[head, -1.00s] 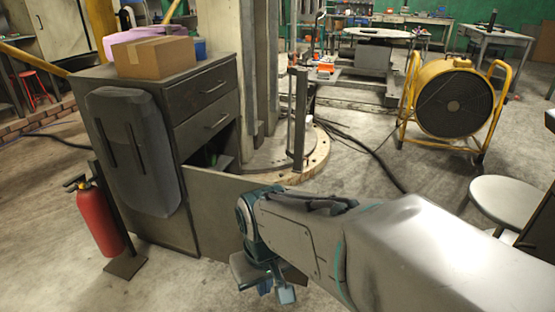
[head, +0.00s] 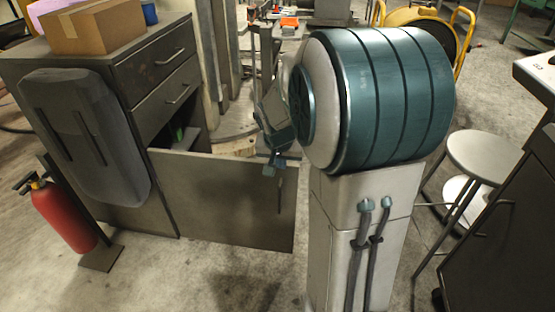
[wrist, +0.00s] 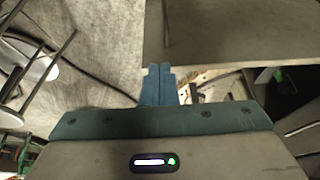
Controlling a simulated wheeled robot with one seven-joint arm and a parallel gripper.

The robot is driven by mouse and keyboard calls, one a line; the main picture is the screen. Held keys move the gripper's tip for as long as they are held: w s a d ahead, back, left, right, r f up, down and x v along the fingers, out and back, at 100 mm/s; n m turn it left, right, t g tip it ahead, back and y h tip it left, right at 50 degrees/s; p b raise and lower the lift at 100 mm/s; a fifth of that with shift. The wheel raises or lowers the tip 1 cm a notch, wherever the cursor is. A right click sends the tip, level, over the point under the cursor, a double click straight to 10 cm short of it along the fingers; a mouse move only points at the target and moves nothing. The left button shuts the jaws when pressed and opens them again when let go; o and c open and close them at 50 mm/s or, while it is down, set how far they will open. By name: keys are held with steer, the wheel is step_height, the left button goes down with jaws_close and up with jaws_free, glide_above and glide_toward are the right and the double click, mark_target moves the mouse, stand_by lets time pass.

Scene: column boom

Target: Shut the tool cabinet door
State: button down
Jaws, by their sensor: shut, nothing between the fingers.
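The grey tool cabinet (head: 110,130) stands at the left in the head view. Its door (head: 215,195) is swung wide open and reaches to the right from the cabinet front. A dark upright handle (head: 280,192) is near the door's free end. My gripper (head: 270,170) is at the top edge of the door, near that end. In the wrist view the shut blue fingers (wrist: 160,68) point at the door panel (wrist: 215,35) and overlap its edge; I cannot tell whether they touch it. The open cabinet interior (wrist: 268,78) shows at the right there.
A cardboard box (head: 97,27) sits on the cabinet. A red fire extinguisher (head: 63,215) stands by its left side. A round stool (head: 484,158) and a dark bench (head: 510,210) are at the right. Columns (head: 215,60) rise behind the door. The floor before the door is clear.

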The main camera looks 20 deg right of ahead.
steer(key=b, duration=0.3)
glide_toward(285, 174)
step_height(285, 174, down, 4)
steer(key=s+a, duration=0.2)
steer(key=s, duration=0.1)
steer(key=shift+w+d, duration=0.7)
steer(key=shift+w, duration=0.3)
steer(key=shift+w+d, duration=0.7)
steer(key=shift+w, duration=0.35)
steer(key=shift+w, duration=0.1)
